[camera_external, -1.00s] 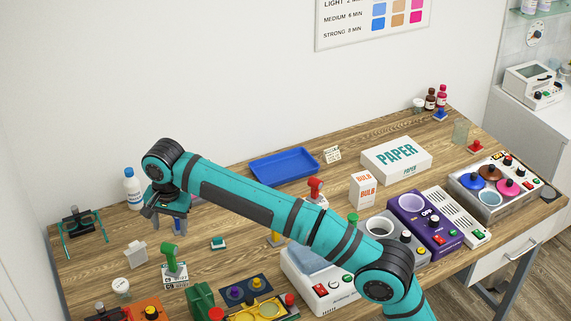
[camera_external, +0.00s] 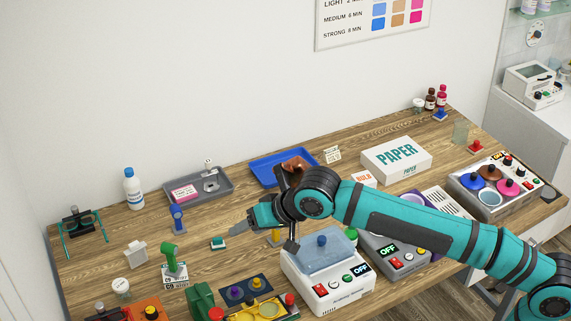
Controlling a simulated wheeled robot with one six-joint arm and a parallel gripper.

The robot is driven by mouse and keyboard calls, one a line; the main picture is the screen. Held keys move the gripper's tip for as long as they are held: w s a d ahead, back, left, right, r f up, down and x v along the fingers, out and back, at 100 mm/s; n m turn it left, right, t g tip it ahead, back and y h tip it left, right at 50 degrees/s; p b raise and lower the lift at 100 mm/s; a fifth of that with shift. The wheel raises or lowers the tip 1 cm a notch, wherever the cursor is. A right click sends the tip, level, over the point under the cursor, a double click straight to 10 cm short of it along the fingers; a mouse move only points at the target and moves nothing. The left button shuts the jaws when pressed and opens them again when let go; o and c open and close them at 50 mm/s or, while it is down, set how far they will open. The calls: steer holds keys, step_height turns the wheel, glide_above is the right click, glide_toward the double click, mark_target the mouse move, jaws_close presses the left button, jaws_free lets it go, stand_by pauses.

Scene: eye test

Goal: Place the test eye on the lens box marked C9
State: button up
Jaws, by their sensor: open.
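A small white lens box (camera_external: 174,281) at the front left has a label that seems to read C9. A green upright piece (camera_external: 169,253) stands on it. A similar blue piece (camera_external: 178,218) stands upright on the bare wood behind. The frames do not make clear which piece is the test eye. My gripper (camera_external: 237,229) is open and points left, to the right of both pieces and apart from them. It looks empty. Its finger gap is hard to make out.
A grey tray (camera_external: 222,190) with small items lies at the back left, beside a white bottle (camera_external: 132,188). My arm partly hides a blue tray (camera_external: 262,166). A white device (camera_external: 326,289) stands below my wrist. Bare wood lies around the blue piece.

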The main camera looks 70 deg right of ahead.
steer(key=s+f+n+t, duration=0.2)
steer(key=s+f+n, duration=0.1)
steer(key=s, duration=0.6)
steer(key=s+a+f+n+t, duration=0.1)
steer(key=s+f+n+t, duration=0.1)
steer(key=s, duration=0.8)
steer(key=s+a+f+n+t, duration=0.1)
steer(key=s+f+n+t, duration=0.2)
steer(key=s, duration=0.7)
steer(key=shift+a+f+n+t, duration=0.2)
steer(key=shift+f+n+t, duration=0.1)
steer(key=shift+f+t, duration=0.3)
